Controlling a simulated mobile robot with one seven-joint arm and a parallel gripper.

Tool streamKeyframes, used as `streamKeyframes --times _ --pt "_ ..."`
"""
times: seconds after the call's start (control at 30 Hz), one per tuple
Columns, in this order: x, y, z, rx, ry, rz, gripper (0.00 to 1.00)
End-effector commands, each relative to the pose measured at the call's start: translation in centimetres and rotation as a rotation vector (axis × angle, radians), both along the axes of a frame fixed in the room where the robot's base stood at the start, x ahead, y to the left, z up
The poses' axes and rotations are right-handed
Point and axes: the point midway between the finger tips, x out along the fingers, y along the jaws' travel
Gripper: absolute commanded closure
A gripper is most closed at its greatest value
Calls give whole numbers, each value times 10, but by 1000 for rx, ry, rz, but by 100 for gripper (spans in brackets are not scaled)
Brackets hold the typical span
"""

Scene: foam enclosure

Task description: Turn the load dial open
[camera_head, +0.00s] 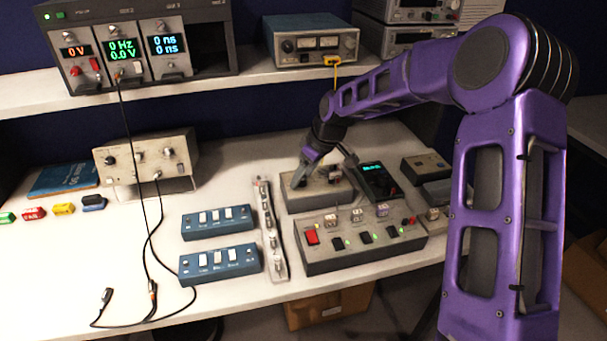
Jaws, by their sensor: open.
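My gripper (318,172) reaches down over a small grey box (315,202) on the bench, right of the picture's middle. Its jaws are open and hold nothing that I can see. A small knob-like part (334,176) shows on top of this box, close to the fingertips. I cannot tell whether the fingers touch it. I cannot read any label, so I cannot tell for sure which control is the load dial or how it is turned. Part of the box top is hidden by my gripper.
A grey switch panel (350,262) with a red rocker stands in front of the box. A dark meter (376,183) stands close on the right. A power strip (270,230) and two blue switch boxes (217,222) lie left. A shelf (130,100) with instruments runs behind.

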Motion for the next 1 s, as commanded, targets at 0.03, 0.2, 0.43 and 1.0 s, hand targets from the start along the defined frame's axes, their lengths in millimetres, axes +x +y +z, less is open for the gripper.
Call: streamKeyframes --times 0.03,0.2,0.43,1.0 --pt "0 0 0 0 0 0 34" --pt "-1 -3 9 0 -2 -1 34" --pt "-9 -19 51 -1 -5 -4 34" --pt "-33 -55 154 -1 -2 -1 34"
